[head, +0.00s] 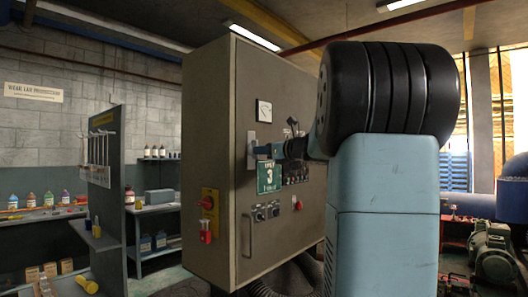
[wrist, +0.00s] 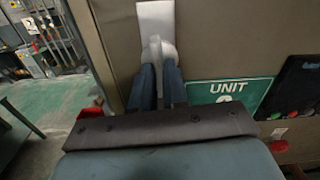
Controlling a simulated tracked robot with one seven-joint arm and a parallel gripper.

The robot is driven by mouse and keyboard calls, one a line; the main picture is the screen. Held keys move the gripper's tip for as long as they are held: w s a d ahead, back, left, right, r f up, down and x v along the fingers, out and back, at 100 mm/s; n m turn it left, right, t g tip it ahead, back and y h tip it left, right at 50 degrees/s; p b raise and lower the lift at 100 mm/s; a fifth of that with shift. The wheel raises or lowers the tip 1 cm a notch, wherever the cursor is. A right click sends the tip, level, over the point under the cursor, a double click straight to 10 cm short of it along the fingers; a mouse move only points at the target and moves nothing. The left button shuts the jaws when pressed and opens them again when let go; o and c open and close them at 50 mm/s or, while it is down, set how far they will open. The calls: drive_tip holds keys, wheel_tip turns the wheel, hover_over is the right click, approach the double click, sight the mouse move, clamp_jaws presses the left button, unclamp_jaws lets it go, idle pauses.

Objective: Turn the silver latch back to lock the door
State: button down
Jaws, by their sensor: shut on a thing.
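The grey cabinet door (head: 285,90) looks flush with its cabinet. The silver latch (head: 251,152) is on the door's left side, above the green unit sign. In the wrist view the latch (wrist: 156,18) shows a pale upright plate with a knob or lever in front of it. My gripper (head: 262,150) is at the latch, and its two blue fingers (wrist: 159,72) are shut on the lever from both sides. The fingers hide the lever's lower part.
The green unit sign (wrist: 228,91) is just right of the fingers. A gauge (head: 264,111) is above the latch. A grey pull handle (head: 247,236) and a yellow-backed red switch (head: 208,214) are lower. A tool panel (head: 97,150) stands left, with open floor between.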

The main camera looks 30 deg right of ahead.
drive_tip(key=c, duration=1.4)
unclamp_jaws()
drive_tip(key=shift+w+a+f, duration=0.1)
drive_tip(key=shift+f, duration=0.1)
drive_tip(key=shift+o, duration=0.9)
drive_tip(key=shift+r, duration=0.1)
drive_tip(key=v, duration=0.9)
drive_tip(key=shift+r, duration=0.1)
